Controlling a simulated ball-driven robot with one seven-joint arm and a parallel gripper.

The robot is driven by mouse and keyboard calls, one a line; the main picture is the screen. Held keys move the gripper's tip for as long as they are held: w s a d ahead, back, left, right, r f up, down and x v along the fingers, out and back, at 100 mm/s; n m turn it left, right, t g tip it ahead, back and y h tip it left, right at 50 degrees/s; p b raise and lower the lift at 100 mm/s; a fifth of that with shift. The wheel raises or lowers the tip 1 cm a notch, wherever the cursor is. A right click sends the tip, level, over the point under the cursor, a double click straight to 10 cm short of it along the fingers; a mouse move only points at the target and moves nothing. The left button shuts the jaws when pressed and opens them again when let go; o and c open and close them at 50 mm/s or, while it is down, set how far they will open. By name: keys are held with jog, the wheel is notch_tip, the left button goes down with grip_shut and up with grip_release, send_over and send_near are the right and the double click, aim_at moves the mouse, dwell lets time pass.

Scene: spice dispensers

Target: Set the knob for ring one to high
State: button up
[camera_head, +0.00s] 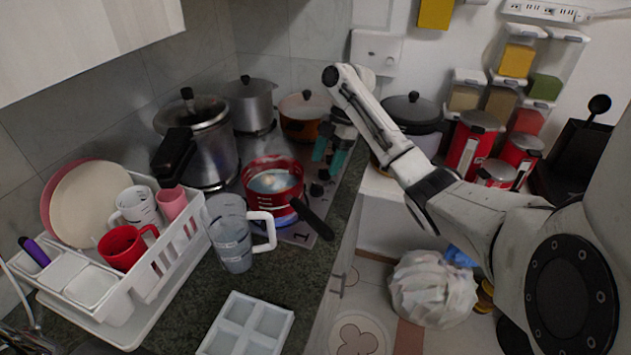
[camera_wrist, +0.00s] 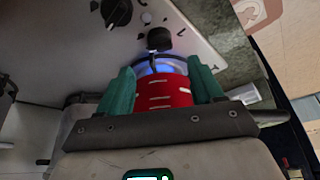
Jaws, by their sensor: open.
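The stove top (camera_head: 299,237) bears a printed "1" at its front corner. Small black knobs (camera_head: 317,190) stand along its right edge, below my gripper (camera_head: 328,165). In the wrist view, one black knob (camera_wrist: 159,39) stands beyond my fingertips, with small marks on the plate around it. My gripper (camera_wrist: 160,66) has its teal fingers spread apart, with no knob between them. A red saucepan (camera_head: 273,184) sits on the front ring; its red side (camera_wrist: 167,92) shows between the fingers, beside a blue flame (camera_wrist: 154,69). I cannot tell for sure which knob serves ring one or its setting.
The saucepan's black handle (camera_head: 312,217) sticks out toward the counter edge. A steel pot (camera_head: 207,145), another pot (camera_head: 250,103) and an orange pot (camera_head: 305,118) crowd the stove. A glass pitcher (camera_head: 231,240) and a white dish rack (camera_head: 150,285) stand at left.

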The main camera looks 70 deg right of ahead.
aim_at(317, 185)
jog(key=p+x, duration=0.1)
jog(key=x, duration=0.6)
jog(key=shift+f, duration=0.2)
